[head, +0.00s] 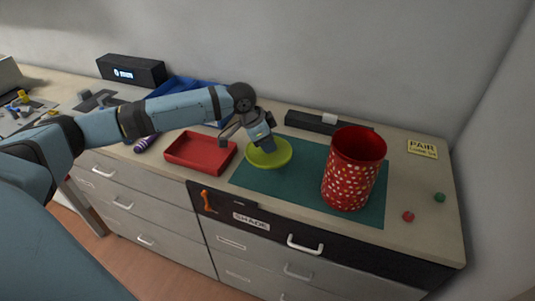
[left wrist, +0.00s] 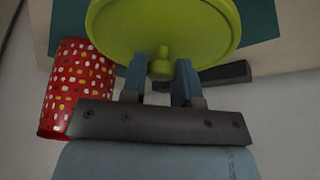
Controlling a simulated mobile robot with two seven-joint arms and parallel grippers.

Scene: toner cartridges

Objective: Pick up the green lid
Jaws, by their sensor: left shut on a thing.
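The green lid (head: 269,153) is a round yellow-green disc over the left part of the teal mat (head: 306,180) in the head view. It fills the top of the left wrist view (left wrist: 165,28), with its small round knob (left wrist: 161,66) between the fingers. My left gripper (left wrist: 160,82) is shut on this knob; it also shows in the head view (head: 262,145). I cannot tell whether the lid touches the mat. A red canister (head: 352,175) with white and yellow spots stands open-topped on the right of the mat. It also shows in the left wrist view (left wrist: 76,88). My right gripper is not in view.
A red tray (head: 201,153) lies left of the mat, with a blue tray (head: 190,88) behind it. A black bar (head: 311,123) lies behind the mat. Red (head: 408,216) and green (head: 439,197) small balls and a yellow sign (head: 422,149) are at the right.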

